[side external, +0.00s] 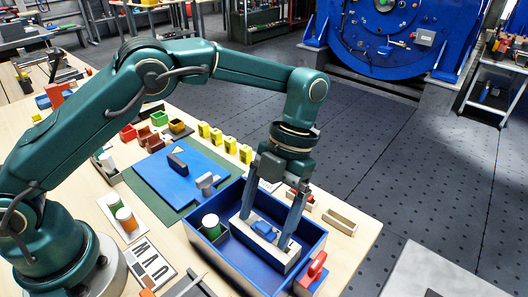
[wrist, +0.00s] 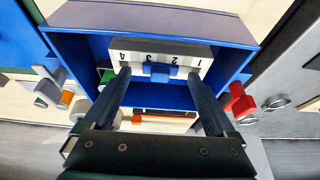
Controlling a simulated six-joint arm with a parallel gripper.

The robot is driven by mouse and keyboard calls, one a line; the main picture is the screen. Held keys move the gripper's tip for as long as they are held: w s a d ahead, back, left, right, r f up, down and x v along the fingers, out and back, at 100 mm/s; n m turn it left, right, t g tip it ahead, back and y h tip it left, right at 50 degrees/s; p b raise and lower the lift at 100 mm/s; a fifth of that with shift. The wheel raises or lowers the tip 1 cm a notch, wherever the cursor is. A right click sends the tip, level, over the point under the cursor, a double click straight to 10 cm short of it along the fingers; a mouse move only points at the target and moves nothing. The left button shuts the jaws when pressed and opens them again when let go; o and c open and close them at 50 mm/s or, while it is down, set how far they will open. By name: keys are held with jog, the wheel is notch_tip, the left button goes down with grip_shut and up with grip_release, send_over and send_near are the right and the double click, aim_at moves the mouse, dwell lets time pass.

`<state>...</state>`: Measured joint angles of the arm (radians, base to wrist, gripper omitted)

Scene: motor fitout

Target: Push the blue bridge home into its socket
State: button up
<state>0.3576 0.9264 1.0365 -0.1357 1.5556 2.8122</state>
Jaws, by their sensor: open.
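The blue bridge (side external: 264,229) sits on top of a pale terminal block (side external: 253,244) inside the blue box (side external: 310,240). In the wrist view the bridge (wrist: 159,73) lies near the middle of the block's face, which carries the numbers 4, 3, 2 and 1 (wrist: 148,57). My gripper (side external: 264,232) points down into the box with its jaws apart. One finger is on each side of the bridge, with a gap to it in the wrist view. I cannot tell how deep the bridge sits; its socket is hidden beneath it.
A red-handled tool (side external: 314,270) is at the box's right outer side. A blue board (side external: 180,172) and several yellow blocks (side external: 216,137) lie behind the box.

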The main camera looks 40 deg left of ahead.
aim_at(265, 225)
jog(key=shift+w+r, duration=0.1)
jog(key=shift+v, duration=2.15)
jog(key=shift+r, duration=0.25)
